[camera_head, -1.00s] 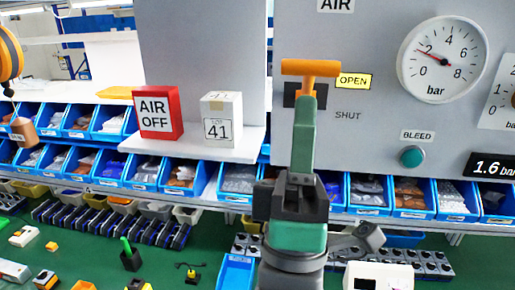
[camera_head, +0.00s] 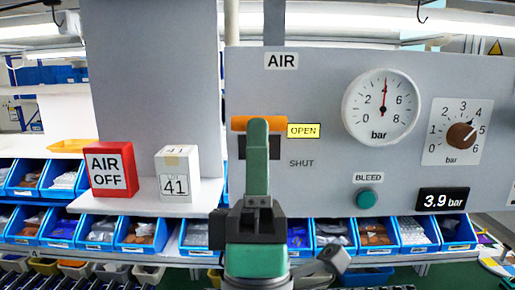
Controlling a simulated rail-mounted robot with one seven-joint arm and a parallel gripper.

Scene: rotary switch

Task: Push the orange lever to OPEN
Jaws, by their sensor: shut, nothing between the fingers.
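The orange lever (camera_head: 278,123) is a horizontal bar on a dark mount on the grey AIR panel (camera_head: 330,200). Its right end is beside the yellow OPEN label (camera_head: 303,131); SHUT (camera_head: 302,163) is printed below that. My gripper (camera_head: 257,123) is shut, with green fingers pointing up and a black body below. Its tips overlap the middle of the lever in the picture and hide part of the bar and mount. I cannot tell whether they touch it.
A bar gauge (camera_head: 382,108) has its needle near 4, and a display (camera_head: 442,201) reads 3.9 bar. A brown knob (camera_head: 461,135) and green BLEED button (camera_head: 367,199) are also on the panel. Left stand a red AIR OFF box (camera_head: 111,170) and a LOT 41 box (camera_head: 177,174). Blue bins line the shelf below.

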